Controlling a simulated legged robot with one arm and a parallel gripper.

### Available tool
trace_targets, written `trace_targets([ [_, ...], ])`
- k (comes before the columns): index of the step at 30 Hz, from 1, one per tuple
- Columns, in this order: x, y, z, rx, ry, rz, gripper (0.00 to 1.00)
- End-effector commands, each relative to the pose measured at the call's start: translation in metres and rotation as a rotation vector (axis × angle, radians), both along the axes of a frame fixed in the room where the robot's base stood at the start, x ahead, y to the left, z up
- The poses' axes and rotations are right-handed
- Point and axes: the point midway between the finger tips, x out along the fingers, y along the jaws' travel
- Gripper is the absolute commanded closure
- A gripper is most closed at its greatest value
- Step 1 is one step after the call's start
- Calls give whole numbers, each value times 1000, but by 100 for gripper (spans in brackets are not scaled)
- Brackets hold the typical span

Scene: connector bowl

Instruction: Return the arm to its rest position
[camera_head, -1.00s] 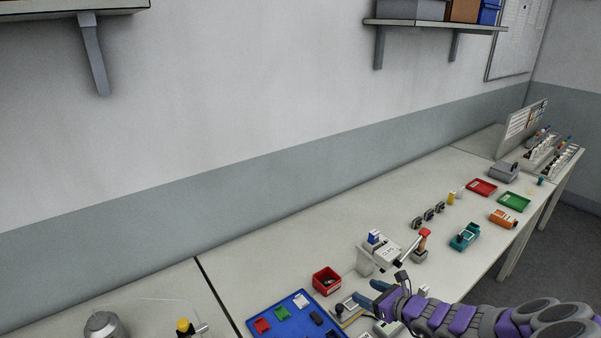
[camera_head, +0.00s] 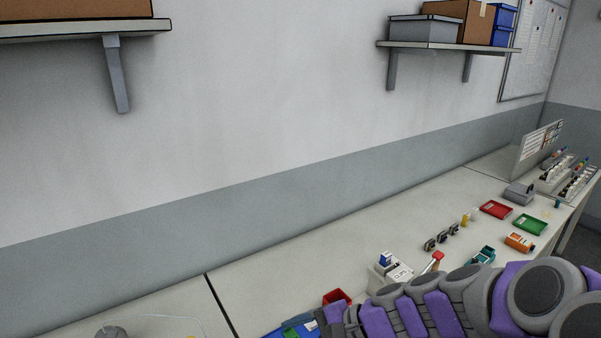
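My arm (camera_head: 435,308), purple and grey, stretches from the right edge across the bottom of the head view. My gripper (camera_head: 300,321) is at the lower left end of the arm, low in the picture, in front of the blue tray (camera_head: 272,334). Its fingers are small and partly cut off, so I cannot tell if they are open or shut, or if they hold anything. The arm hides much of the near bench and most of the tray.
A red bin (camera_head: 336,297) stands just behind my gripper. A white device (camera_head: 388,270) and a red-topped lever (camera_head: 437,258) are close behind the arm. Red (camera_head: 495,209) and green (camera_head: 530,224) trays lie farther right. The bench strip along the wall is clear.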

Motion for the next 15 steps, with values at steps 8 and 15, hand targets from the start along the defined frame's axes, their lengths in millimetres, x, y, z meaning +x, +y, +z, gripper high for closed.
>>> trace_targets([
  [8,-78,0,0,-229,-103,292,30],
  [15,-136,-27,-6,-441,-157,503,30],
])
